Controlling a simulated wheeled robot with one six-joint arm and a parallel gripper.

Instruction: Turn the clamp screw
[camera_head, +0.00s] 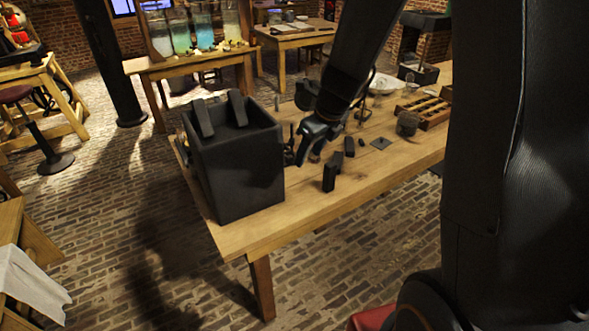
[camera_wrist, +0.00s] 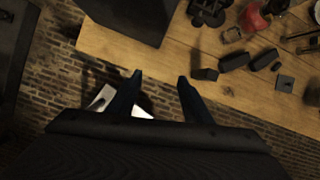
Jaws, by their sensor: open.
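My gripper (camera_head: 308,150) hangs over the worktable in the head view, to the right of a large black box (camera_head: 238,168). In the wrist view its two fingers (camera_wrist: 160,84) are spread apart with nothing between their tips. Below them lie the table's edge and the brick floor. A dark fitting with round knobs (camera_wrist: 208,12) stands beside the box in the wrist view; I cannot tell whether it is the clamp with its screw. In the head view, a dark upright shape (camera_head: 290,143) next to my gripper is partly hidden by it.
Small black blocks (camera_head: 330,177) stand on the wooden table (camera_head: 245,233), and also show in the wrist view (camera_wrist: 234,61). A flat dark plate (camera_head: 381,143) and a wooden tray (camera_head: 425,111) lie farther right. A red object (camera_wrist: 252,18) is near the fitting.

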